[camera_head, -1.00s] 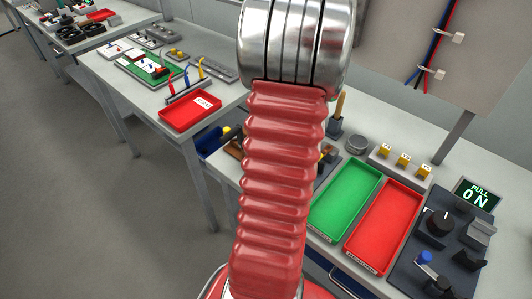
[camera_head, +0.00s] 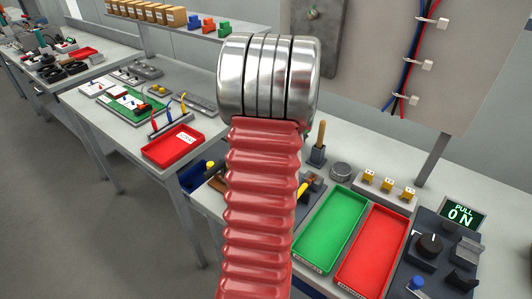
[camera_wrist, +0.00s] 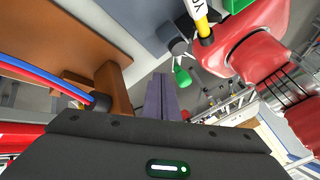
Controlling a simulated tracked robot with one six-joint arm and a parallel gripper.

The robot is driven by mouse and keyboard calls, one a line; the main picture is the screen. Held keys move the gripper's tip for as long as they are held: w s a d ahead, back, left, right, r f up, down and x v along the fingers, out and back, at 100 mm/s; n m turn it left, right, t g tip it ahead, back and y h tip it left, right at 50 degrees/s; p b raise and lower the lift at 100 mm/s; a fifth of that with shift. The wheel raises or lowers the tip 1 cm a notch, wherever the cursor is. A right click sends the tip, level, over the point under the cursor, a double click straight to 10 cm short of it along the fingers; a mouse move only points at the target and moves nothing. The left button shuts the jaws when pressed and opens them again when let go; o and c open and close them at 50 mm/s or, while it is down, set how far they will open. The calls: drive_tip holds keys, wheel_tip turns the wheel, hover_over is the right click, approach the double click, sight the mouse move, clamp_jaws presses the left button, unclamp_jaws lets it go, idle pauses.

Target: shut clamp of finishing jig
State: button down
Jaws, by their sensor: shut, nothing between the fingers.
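My gripper (camera_wrist: 160,97) shows in the wrist view as two dark fingers pressed together, empty, pointing away from the black wrist body. Ahead of them, a dark grey fitting (camera_wrist: 174,40) has a green-tipped handle (camera_wrist: 182,76) below it; I cannot tell surely if this is the jig's clamp, or whether it is shut. A yellow and white labelled piece (camera_wrist: 199,20) lies beside it. At left a red and blue wire pair runs to a dark round part (camera_wrist: 100,102) by a brown block (camera_wrist: 116,88). In the head view my arm hides the gripper and part of the bench.
The bench holds a green tray (camera_head: 328,230), a red tray (camera_head: 371,248) and a dark unit with a black knob (camera_head: 429,245). Its display (camera_head: 461,213) reads "PULL 0 N". A panel with clipped cables (camera_head: 420,65) stands behind. A side bench holds another red tray (camera_head: 172,147).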

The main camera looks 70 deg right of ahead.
drive_tip(key=d+v, duration=0.1)
drive_tip(key=v, duration=0.9)
drive_tip(key=shift+d, duration=0.2)
idle(0.5)
